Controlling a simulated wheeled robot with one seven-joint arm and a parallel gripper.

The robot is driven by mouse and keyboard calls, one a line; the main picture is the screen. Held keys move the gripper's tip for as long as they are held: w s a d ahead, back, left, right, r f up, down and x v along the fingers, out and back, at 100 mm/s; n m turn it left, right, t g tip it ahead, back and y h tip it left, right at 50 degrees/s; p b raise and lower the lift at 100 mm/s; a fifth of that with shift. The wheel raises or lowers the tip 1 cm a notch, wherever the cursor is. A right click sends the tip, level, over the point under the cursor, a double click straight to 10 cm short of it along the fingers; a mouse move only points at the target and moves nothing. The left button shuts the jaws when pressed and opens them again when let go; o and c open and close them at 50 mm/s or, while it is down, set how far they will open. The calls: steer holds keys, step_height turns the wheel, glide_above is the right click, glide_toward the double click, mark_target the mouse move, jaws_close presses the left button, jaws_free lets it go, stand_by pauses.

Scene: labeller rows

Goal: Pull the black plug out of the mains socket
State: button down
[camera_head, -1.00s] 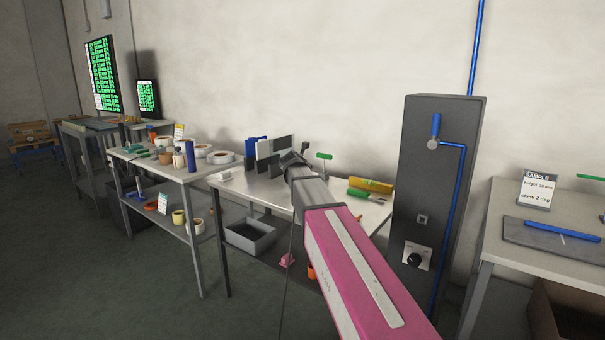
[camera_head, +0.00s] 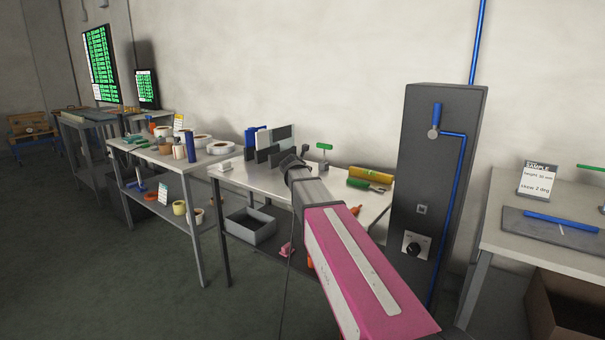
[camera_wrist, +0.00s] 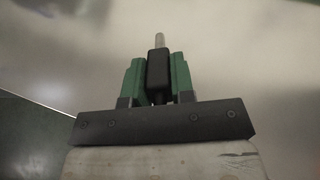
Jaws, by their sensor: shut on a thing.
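In the wrist view my gripper (camera_wrist: 157,60) is shut on a black block-shaped body, the black plug (camera_wrist: 157,72), between its two green fingers. A pale pin or rod sticks out beyond the plug's far end. Only a smooth grey surface shows around the tip, with no socket face visible there. In the head view my gripper (camera_head: 291,163) is dark and small above the metal table, and the plug is hidden by the arm. I cannot make out the mains socket for certain; a small square fitting (camera_head: 422,209) sits on the dark grey cabinet.
The metal table (camera_head: 240,179) holds upright panels (camera_head: 273,143), a green-topped stand (camera_head: 324,147) and a yellow-green item (camera_head: 370,174). A grey bin (camera_head: 250,227) is below. The tall cabinet (camera_head: 410,150) stands right of my arm. A thin dark cord (camera_head: 288,240) hangs below the gripper.

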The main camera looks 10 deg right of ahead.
steer(key=shift+f, duration=1.65)
steer(key=shift+f, duration=0.1)
steer(key=c, duration=0.9)
jaws_free()
